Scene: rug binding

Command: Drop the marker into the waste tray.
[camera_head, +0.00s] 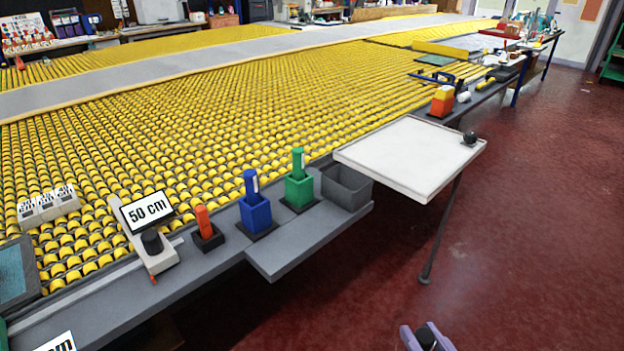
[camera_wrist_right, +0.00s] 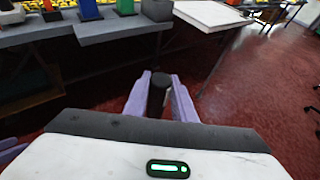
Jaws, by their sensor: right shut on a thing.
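My right gripper (camera_head: 426,338) is at the bottom edge of the head view, over the red floor and well short of the bench. Its two purple fingers, seen in the wrist view (camera_wrist_right: 160,95), are shut on a dark, round-topped object (camera_wrist_right: 160,78), which looks like the marker. The lower part of this object is mostly hidden between the fingers. An open grey box (camera_head: 346,188), which looks like the waste tray, sits on the bench ledge; it also shows in the wrist view (camera_wrist_right: 157,10). The inside of the box is hard to see.
Left of the grey box stand a green holder (camera_head: 299,190), a blue holder (camera_head: 256,212) and an orange piece in a black holder (camera_head: 206,230). A white panel (camera_head: 410,155) juts out right of the box. Open red floor (camera_head: 530,250) lies at the right.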

